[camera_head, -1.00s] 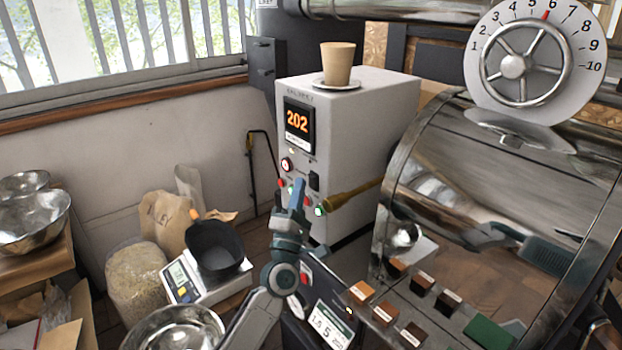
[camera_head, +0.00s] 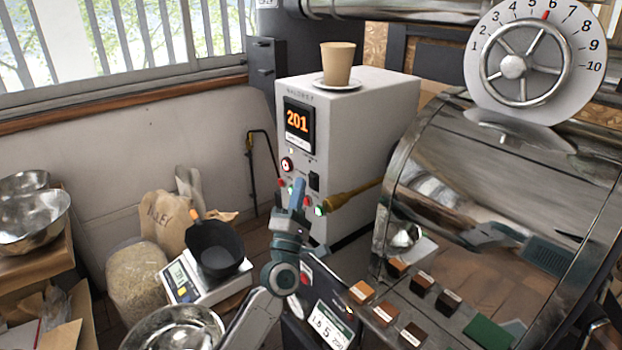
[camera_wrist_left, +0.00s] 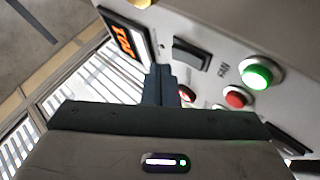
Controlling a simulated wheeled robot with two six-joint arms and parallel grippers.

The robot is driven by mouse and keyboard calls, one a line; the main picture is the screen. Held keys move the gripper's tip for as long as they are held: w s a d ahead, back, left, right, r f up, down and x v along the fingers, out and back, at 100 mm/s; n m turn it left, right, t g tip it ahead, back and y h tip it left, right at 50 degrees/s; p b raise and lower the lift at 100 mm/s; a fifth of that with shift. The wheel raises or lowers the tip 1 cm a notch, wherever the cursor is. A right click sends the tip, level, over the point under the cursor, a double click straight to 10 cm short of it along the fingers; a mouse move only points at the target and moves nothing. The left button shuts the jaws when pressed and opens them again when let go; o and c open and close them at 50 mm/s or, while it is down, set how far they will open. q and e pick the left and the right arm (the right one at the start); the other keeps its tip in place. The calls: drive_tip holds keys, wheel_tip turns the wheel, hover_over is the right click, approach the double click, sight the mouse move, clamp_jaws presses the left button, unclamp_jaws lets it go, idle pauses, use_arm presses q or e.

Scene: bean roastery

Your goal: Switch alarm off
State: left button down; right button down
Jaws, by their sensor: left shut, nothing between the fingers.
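A pale control box (camera_head: 350,130) stands in the middle of the head view, with an orange display (camera_head: 297,121) reading 201. Below the display are a red-centred round control (camera_head: 287,164), a black rocker switch (camera_head: 314,181) and a lit green button (camera_head: 320,211). The left wrist view shows the rocker switch (camera_wrist_left: 191,54), the green button (camera_wrist_left: 258,73) and a red button (camera_wrist_left: 235,98). Another red button (camera_wrist_left: 186,95) is partly hidden by my fingers. My left gripper (camera_head: 297,190) is shut and empty, close to the panel; I cannot tell whether it touches. No alarm label is readable.
A paper cup (camera_head: 338,62) on a saucer tops the box. A wooden handle (camera_head: 352,196) and the steel drum (camera_head: 500,200) are close on the right. A scale with a black pan (camera_head: 214,247), sacks and bowls stand on the left.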

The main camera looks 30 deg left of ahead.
use_arm(q)
drive_tip(key=shift+w+d, duration=0.2)
drive_tip(key=shift+w, duration=0.2)
drive_tip(key=shift+w+d+r, duration=0.1)
drive_tip(key=shift+w, duration=0.2)
idle(0.9)
drive_tip(key=shift+s, duration=0.15)
drive_tip(key=shift+s+a, duration=0.35)
drive_tip(key=shift+s, duration=0.25)
drive_tip(key=shift+s+a+f+p, duration=0.15)
drive_tip(key=shift+s+a+p, duration=0.15)
drive_tip(key=shift+s, duration=0.45)
drive_tip(key=shift+s+a+f+p, duration=0.1)
drive_tip(key=shift+s+a+p, duration=0.15)
drive_tip(key=shift+s, duration=0.55)
drive_tip(key=shift+s+a+f+p, duration=0.2)
drive_tip(key=shift+s+a, duration=0.15)
drive_tip(key=shift+s, duration=0.4)
